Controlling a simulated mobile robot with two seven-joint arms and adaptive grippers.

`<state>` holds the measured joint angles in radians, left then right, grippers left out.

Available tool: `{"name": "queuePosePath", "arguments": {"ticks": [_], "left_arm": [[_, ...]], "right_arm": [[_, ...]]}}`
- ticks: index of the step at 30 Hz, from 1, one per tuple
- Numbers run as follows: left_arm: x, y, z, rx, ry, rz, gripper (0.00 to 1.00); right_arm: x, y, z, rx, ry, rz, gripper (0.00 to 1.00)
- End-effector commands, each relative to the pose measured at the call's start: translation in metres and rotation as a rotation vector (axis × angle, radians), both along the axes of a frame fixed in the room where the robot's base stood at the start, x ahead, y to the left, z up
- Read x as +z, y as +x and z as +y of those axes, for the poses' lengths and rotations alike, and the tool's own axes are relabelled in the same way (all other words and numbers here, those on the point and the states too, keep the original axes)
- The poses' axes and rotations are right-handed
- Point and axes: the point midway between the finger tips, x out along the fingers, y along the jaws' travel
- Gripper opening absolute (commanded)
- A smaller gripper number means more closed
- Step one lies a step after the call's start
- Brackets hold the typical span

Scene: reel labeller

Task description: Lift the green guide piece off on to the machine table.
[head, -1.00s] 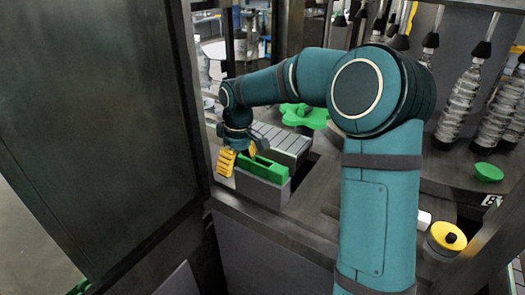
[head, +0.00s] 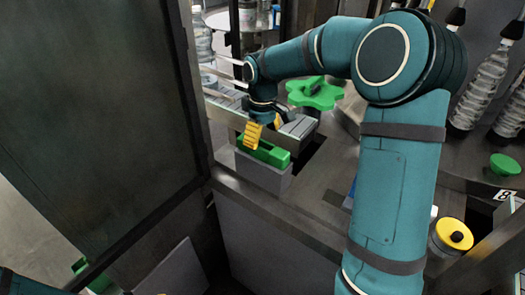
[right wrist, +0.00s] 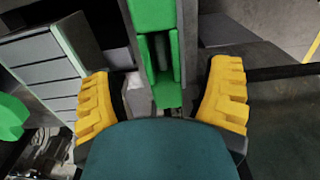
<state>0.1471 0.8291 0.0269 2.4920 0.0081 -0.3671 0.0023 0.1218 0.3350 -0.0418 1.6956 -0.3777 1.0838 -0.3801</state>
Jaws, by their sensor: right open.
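The green guide piece (head: 270,153) sits on top of a grey block (head: 262,175) at the front edge of the machine table (head: 318,190). It is a channel with raised side walls. In the right wrist view the guide piece (right wrist: 158,70) shows between the two fingers, with a gap on each side. My right gripper (head: 264,132) is open and empty, its yellow fingers pointing down at the guide piece; one finger hides part of it. It also shows in the right wrist view (right wrist: 162,105).
A slatted conveyor (head: 299,126) runs just behind the block. A green star wheel (head: 315,94) stands beyond it. A dark door panel (head: 95,130) is close on the left.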

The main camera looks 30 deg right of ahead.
Motion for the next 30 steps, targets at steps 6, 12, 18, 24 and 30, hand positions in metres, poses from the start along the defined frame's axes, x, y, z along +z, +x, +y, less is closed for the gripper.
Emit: {"name": "queuePosePath", "arguments": {"ticks": [6,12,18,24,30], "left_arm": [[-0.001,0.000,0.000,-0.001,0.000,0.000,0.47],[-0.002,0.000,0.000,-0.001,0.000,0.000,0.47],[-0.002,0.000,0.000,-0.001,0.000,0.000,0.47],[-0.002,0.000,0.000,-0.001,0.000,0.000,0.47],[-0.002,0.000,0.000,-0.001,0.000,0.000,0.47]], "right_arm": [[-0.021,-0.002,0.001,-0.001,0.001,0.005,0.78],[-0.048,-0.003,0.002,0.000,0.000,0.002,0.78],[-0.055,-0.003,0.002,0.000,0.000,0.000,0.78],[-0.054,-0.003,0.002,0.000,0.000,0.000,0.61],[-0.054,-0.003,0.002,-0.001,0.000,0.000,0.00]]}}
